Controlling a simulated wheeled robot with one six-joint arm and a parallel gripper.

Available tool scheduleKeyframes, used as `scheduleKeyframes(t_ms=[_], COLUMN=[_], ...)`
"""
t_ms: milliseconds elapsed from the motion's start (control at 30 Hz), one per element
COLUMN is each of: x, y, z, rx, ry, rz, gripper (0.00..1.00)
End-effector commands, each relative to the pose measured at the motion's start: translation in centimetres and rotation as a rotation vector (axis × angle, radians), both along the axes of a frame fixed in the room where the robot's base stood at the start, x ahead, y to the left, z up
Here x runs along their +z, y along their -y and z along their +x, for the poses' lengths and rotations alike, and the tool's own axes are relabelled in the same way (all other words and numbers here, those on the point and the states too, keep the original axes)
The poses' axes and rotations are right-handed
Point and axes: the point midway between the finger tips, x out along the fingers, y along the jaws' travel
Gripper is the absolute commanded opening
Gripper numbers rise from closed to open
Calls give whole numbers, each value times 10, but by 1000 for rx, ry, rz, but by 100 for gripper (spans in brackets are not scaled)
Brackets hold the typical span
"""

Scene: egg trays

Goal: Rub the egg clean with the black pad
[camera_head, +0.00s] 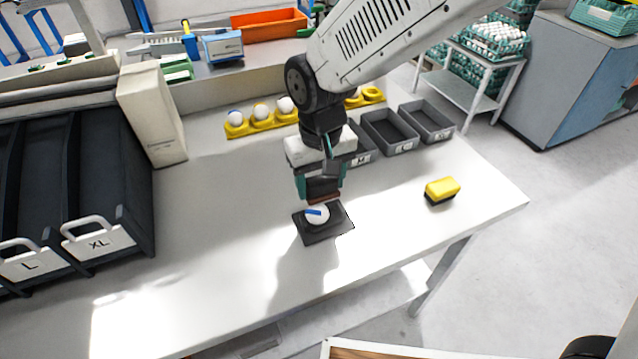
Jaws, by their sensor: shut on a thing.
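A white egg (322,218) with a blue mark on top sits in a black square holder (318,236) near the middle of the white table. My gripper (321,184) is right above the egg, pointing down. It is shut on a dark pad (323,188) with a reddish-brown lower edge. The blue mark is still in plain view.
A yellow sponge with a black underside (442,189) lies to the right on the table (225,220). A yellow egg rack (237,130) and grey bins (391,146) stand behind. Dark L and XL bins (125,233) are at the left. The table's front is clear.

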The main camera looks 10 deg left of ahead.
Motion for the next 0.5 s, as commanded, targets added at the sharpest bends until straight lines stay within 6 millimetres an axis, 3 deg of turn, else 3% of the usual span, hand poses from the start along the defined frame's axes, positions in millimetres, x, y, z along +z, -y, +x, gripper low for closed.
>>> scheduleKeyframes(t_ms=[167, 500], x=[37, 65], y=[-1, 3], z=[0, 1], rx=[2, -3], ry=[5, 2], rz=[5, 2], gripper=[34, 34])
